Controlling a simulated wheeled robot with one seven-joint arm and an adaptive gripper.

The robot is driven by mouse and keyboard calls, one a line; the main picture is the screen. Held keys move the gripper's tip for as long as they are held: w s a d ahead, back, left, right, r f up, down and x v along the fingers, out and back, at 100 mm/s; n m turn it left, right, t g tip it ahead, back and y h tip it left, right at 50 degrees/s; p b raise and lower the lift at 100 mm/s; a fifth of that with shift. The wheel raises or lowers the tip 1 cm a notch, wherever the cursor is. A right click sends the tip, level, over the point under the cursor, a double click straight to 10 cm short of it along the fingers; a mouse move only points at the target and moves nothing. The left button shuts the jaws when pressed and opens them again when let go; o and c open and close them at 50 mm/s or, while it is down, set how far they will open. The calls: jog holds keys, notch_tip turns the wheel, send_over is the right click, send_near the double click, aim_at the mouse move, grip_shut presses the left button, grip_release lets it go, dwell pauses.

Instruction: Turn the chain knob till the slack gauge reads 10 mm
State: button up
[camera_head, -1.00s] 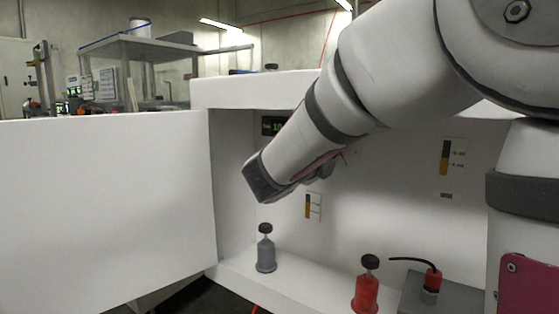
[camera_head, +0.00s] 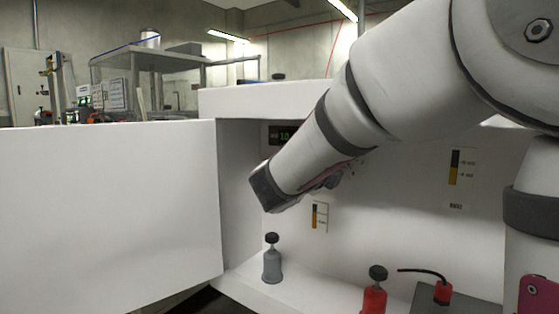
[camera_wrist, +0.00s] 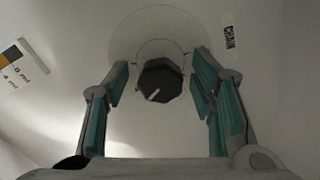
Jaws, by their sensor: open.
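The chain knob (camera_wrist: 160,86) is a dark, faceted knob with a white pointer line aimed to the lower left, on a pale round plate. A label reading CHAIN (camera_wrist: 229,37) is at its upper right. My gripper (camera_wrist: 161,70) is open, with one teal-padded finger on each side of the knob and a visible gap at both. A small dark display with green digits (camera_head: 284,135) is on the back wall in the head view. It appears to read 10, partly beside my arm; its unit is not legible. My arm hides the knob in the head view.
A grey bottle (camera_head: 272,262) and a red bottle (camera_head: 375,296) with black caps stand on the ledge below. A red can with a black spout (camera_head: 442,292) stands right of them. A white panel (camera_head: 110,210) stands at left. Small scale plates (camera_head: 320,217) are on the wall.

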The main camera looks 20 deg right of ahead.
jog(key=v, duration=1.2)
